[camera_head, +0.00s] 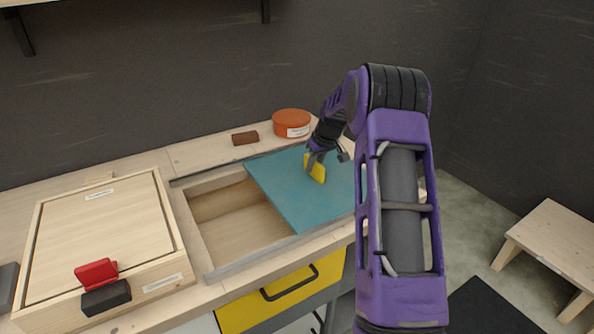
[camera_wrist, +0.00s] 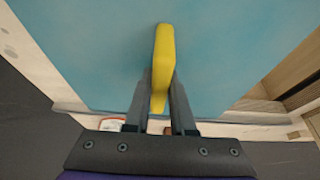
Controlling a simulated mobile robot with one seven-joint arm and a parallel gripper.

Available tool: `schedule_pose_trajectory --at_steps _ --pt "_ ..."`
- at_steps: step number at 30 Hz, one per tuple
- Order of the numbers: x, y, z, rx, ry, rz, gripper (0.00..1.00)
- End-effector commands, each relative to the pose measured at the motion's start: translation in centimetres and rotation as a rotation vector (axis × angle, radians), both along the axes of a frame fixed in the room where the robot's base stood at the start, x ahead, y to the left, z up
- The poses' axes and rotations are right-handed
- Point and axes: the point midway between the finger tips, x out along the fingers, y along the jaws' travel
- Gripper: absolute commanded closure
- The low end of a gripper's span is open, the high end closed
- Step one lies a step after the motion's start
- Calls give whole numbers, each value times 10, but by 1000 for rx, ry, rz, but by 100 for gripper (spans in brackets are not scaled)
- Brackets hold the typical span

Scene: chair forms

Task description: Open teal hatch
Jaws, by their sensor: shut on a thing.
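The teal hatch (camera_head: 290,200) is a flat sliding panel set in the bench top. It covers the right part of a wooden recess (camera_head: 235,222), whose left part lies uncovered. A yellow handle (camera_head: 315,168) stands up from the panel. My gripper (camera_head: 316,157) is shut on the yellow handle. In the wrist view the handle (camera_wrist: 163,62) sits between my two fingers (camera_wrist: 161,95), with the teal panel (camera_wrist: 90,50) behind it. My purple arm hides the panel's right end in the head view.
A wooden box (camera_head: 100,235) with a red latch (camera_head: 96,272) stands left of the recess. An orange round tin (camera_head: 291,122) and a brown block (camera_head: 245,138) lie behind it. A yellow drawer (camera_head: 285,293) is below. A wooden stool (camera_head: 555,240) stands at right.

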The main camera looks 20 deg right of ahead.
Motion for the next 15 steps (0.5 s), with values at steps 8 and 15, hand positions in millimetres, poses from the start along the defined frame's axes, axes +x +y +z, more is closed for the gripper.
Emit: schedule_pose_trajectory --at_steps 8,15 --pt "5 -29 -1 0 2 -1 100" --pt "6 -32 -1 0 2 -1 100"
